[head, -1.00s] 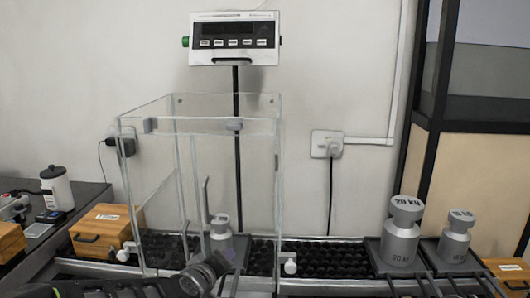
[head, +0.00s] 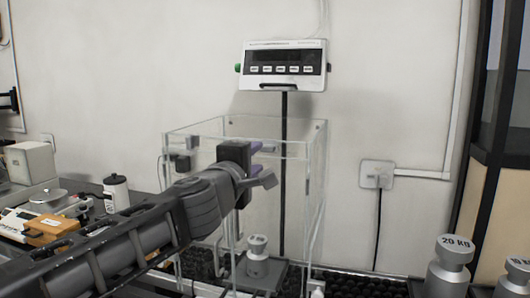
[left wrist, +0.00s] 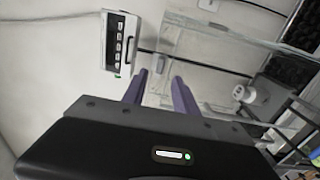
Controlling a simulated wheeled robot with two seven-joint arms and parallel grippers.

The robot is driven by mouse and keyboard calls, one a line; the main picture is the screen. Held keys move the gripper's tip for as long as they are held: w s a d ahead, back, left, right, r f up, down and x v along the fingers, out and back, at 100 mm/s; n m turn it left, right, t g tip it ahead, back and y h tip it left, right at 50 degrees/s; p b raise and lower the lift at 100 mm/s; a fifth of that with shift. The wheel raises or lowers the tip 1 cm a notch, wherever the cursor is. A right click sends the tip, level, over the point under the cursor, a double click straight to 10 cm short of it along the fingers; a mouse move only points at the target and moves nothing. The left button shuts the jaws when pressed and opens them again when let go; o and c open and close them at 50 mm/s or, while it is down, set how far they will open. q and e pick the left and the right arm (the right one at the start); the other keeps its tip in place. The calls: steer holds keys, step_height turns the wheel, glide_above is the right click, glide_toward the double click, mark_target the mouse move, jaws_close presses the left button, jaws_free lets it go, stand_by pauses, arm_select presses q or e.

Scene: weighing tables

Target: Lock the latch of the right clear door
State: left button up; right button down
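The clear glass case (head: 318,180) stands in front of the wall, with its clear panes and edges partly hidden behind my left arm. I cannot tell for sure which pane is the right door. A white knob (head: 316,288) shows low at its right side. My left gripper (head: 262,165) is at the height of the case's upper edge, in front of it. In the left wrist view its two purple fingers (left wrist: 158,85) stand apart. A small grey piece (left wrist: 160,63) shows between their tips; I cannot tell if it is the latch. My right gripper is not in view.
A steel weight (head: 257,258) stands inside the case. A display unit (head: 286,65) hangs above and behind it on a black post. A large weight (head: 448,268) stands at the right. A bottle (head: 116,194) and a wooden box (head: 53,230) are at the left.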

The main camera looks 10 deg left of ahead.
mark_target(266, 150)
arm_select(q)
steer(key=w, duration=0.7)
steer(key=shift+d, duration=0.2)
steer(key=shift+c, duration=0.3)
jaws_close()
steer(key=shift+f, duration=0.1)
